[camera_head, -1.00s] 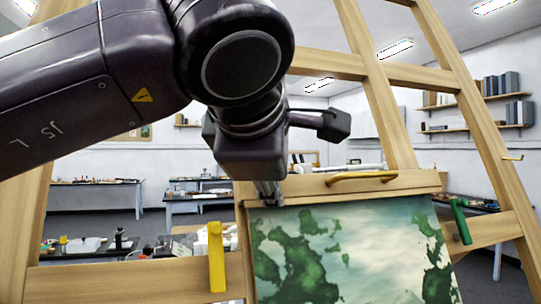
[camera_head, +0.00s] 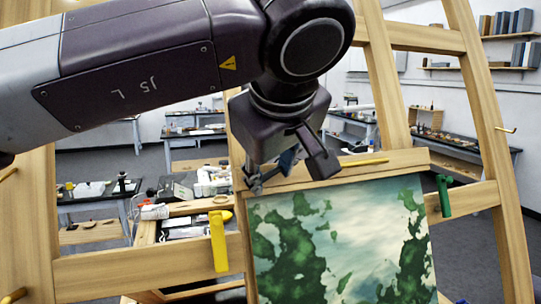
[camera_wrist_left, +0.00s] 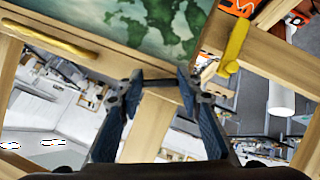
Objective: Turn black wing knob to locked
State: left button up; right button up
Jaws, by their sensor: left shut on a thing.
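In the head view my left gripper (camera_head: 257,181) is at the upper left corner of the green and white painting (camera_head: 340,240), partly hidden by my wrist. My right gripper is not in view.
A yellow lever (camera_head: 218,241) sits below left of the gripper, and a green lever (camera_head: 443,195) right of the painting. A yellow handle (camera_head: 365,162) is on the wooden bar. Wooden easel posts (camera_head: 384,80) surround the painting. Cluttered tables (camera_head: 90,196) stand behind.

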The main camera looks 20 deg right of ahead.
pick_arm(q)
jog(key=m+y, duration=0.2)
jog(key=m, duration=0.1)
jog(key=shift+d+m, duration=0.1)
jog(key=shift+m, duration=0.2)
dwell(0.4)
jog(key=o, duration=1.2)
jog(key=shift+c, duration=0.2)
jog(key=v, duration=1.2)
jog(key=shift+r, duration=0.2)
jog(key=shift+w+d, duration=0.1)
